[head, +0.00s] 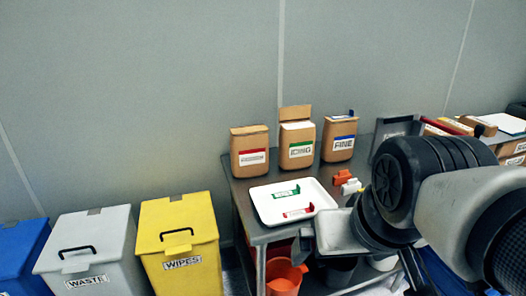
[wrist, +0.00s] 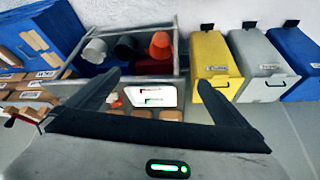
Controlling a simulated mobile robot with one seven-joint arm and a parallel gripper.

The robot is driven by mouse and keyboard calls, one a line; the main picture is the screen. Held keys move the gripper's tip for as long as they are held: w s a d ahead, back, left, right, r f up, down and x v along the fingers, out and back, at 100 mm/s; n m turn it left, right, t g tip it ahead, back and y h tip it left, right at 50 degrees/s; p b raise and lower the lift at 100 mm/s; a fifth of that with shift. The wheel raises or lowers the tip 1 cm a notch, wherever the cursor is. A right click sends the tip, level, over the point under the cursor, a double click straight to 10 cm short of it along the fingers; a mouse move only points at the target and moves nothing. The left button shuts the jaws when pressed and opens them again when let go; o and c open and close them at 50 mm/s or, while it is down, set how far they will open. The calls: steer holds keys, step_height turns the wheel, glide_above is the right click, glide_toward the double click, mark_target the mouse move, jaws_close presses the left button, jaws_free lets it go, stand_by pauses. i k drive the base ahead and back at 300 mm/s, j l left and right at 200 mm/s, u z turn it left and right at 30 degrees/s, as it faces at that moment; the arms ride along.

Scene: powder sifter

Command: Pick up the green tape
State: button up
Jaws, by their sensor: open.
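The green tape (head: 286,192) lies in the white tray (head: 262,206), towards its back, on the metal table. A red tape (head: 299,211) lies nearer the tray's front edge. My gripper (wrist: 158,82) is open and empty in the wrist view, with its two dark fingers spread wide. Between and beyond the fingers, the tray (wrist: 170,92) shows small, with the green tape (wrist: 153,101) and the red tape in it. The gripper is well apart from the tapes. In the head view my arm covers the table's right front, and the fingers are hard to make out.
Three brown bags, one labelled FINE (head: 340,140), stand behind the tray. Orange and white small items (head: 345,182) lie right of it. Yellow WIPES (head: 178,240), grey WASTE (head: 88,250) and blue bins stand left. An orange bucket (head: 285,276) is below the tabletop.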

mark_target(297, 191)
steer(key=i+j+z, duration=0.15)
steer(key=i, duration=0.3)
steer(key=i+j+z, duration=0.1)
steer(key=i, duration=0.3)
